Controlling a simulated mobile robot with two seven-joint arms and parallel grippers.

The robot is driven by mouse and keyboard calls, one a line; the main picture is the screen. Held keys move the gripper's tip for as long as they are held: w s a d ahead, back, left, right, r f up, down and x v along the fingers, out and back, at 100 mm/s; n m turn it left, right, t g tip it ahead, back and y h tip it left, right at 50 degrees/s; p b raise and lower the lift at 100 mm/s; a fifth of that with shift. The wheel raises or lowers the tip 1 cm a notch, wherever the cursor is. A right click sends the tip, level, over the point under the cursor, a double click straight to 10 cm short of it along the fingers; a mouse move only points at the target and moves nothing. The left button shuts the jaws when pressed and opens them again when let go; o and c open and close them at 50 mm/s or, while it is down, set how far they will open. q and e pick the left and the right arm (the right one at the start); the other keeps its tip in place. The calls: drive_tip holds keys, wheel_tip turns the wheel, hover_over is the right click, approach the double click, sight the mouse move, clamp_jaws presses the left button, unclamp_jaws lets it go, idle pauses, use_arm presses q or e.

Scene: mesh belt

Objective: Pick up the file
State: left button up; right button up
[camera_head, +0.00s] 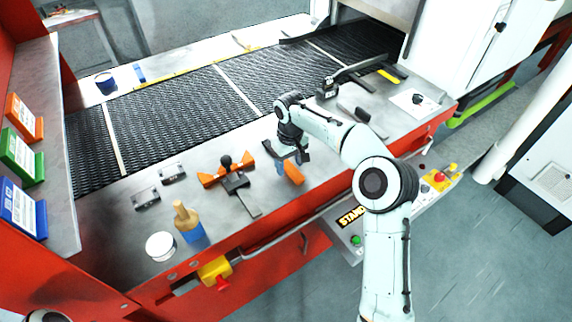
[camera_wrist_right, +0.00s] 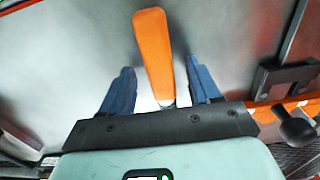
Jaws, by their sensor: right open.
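The file shows as an orange handle (camera_head: 293,173) on the metal ledge in front of the belt. In the right wrist view the handle (camera_wrist_right: 153,50) lies between the two blue fingers, with a short metal part at its near end. The rest of the file is hidden under my gripper. My right gripper (camera_head: 286,165) is open over the file, with one finger on each side and a gap to the handle. Whether the fingertips touch the ledge I cannot tell. My left gripper is not in view.
Left of the gripper lie an orange-and-black clamp-like tool (camera_head: 213,180), a wooden-handled brush (camera_head: 187,222) and a white round container (camera_head: 160,246). A dark bar (camera_head: 375,122) lies to the right. The mesh belt (camera_head: 180,112) runs behind.

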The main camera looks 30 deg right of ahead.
clamp_jaws()
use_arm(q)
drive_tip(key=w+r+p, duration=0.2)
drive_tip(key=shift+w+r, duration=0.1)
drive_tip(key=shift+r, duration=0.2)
use_arm(e)
wheel_tip(320, 180, up, 10)
